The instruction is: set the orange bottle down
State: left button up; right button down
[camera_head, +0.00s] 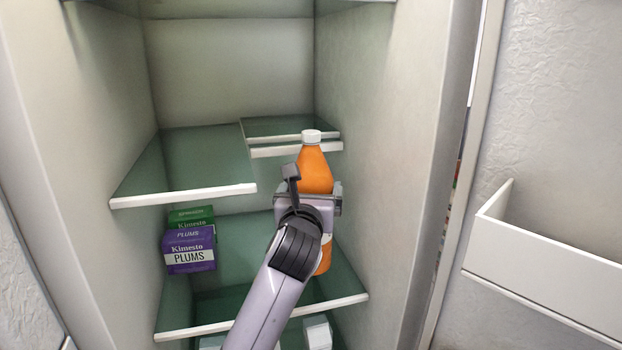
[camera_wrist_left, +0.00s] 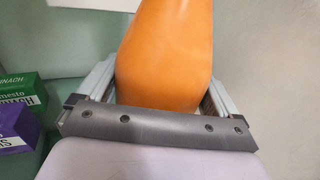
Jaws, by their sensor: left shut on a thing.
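The orange bottle (camera_head: 315,172) has a white cap and stands upright inside the open fridge, near its right wall. My left gripper (camera_head: 318,197) is shut around the bottle's middle. In the left wrist view the bottle (camera_wrist_left: 167,55) fills the space between the two fingers of the left gripper (camera_wrist_left: 160,98). The bottle's lower end shows behind my wrist, over the lower glass shelf (camera_head: 240,248). I cannot tell whether its base touches that shelf. My right gripper is in neither view.
A purple plums box (camera_head: 189,250) and a green spinach box (camera_head: 191,216) sit at the left of the lower shelf. A stepped upper shelf (camera_head: 185,195) is above, left of and behind the bottle. White items (camera_head: 318,333) stand below. A door bin (camera_head: 550,265) is at right.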

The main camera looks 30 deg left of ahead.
pick_arm(q)
jog(key=shift+f, duration=1.9)
jog(key=o, duration=1.7)
jog(key=shift+f, duration=0.25)
jog(key=shift+s, duration=0.1)
jog(key=shift+r, duration=0.15)
